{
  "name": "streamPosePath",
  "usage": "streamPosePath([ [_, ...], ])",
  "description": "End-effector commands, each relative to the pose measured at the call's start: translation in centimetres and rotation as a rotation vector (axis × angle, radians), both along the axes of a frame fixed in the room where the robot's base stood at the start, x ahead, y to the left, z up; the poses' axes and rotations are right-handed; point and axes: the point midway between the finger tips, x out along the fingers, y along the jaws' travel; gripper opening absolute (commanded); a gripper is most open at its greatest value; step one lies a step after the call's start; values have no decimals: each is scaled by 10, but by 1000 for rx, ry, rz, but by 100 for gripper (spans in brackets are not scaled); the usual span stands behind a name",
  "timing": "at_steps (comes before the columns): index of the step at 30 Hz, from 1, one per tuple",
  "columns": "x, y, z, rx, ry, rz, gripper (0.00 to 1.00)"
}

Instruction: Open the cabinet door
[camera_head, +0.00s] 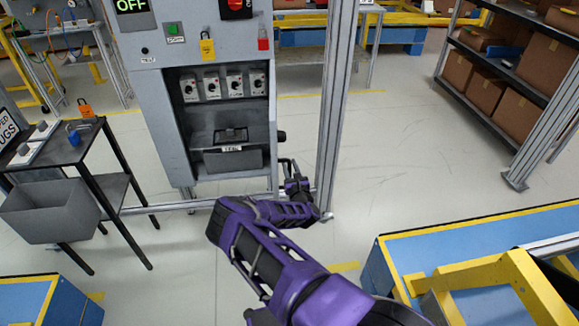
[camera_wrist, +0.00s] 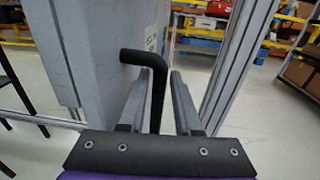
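The grey cabinet (camera_head: 165,110) stands upright at the centre-left of the head view. Its front shows a recess with several rotary switches (camera_head: 233,84) and a grey bin below; I cannot make out a separate door panel. A black bent handle (camera_wrist: 158,85) sticks out from the cabinet's grey side (camera_wrist: 95,50) in the wrist view. A black part on that side also shows in the head view (camera_head: 281,136). In the head view my gripper (camera_head: 289,168) is low beside the cabinet's right edge.
A metal post (camera_head: 335,100) stands close right of my gripper. A black side table (camera_head: 65,150) with a grey bin (camera_head: 50,210) is at left. Blue-and-yellow platforms (camera_head: 480,240) are at front right. A shelf of boxes (camera_head: 485,88) stands at back right. The floor between is clear.

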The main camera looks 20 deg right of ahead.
Motion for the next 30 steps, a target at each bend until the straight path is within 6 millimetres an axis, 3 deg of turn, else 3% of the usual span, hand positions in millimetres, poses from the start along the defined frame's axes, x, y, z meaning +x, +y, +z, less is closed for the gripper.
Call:
streamPosePath([
  [7, -3, 0, 0, 0, 0, 0, 32],
  [11, -19, 1, 1, -2, 1, -1, 32],
  [24, -124, 6, 0, -3, 3, -1, 32],
  [30, -158, 7, 0, -2, 1, 0, 32],
])
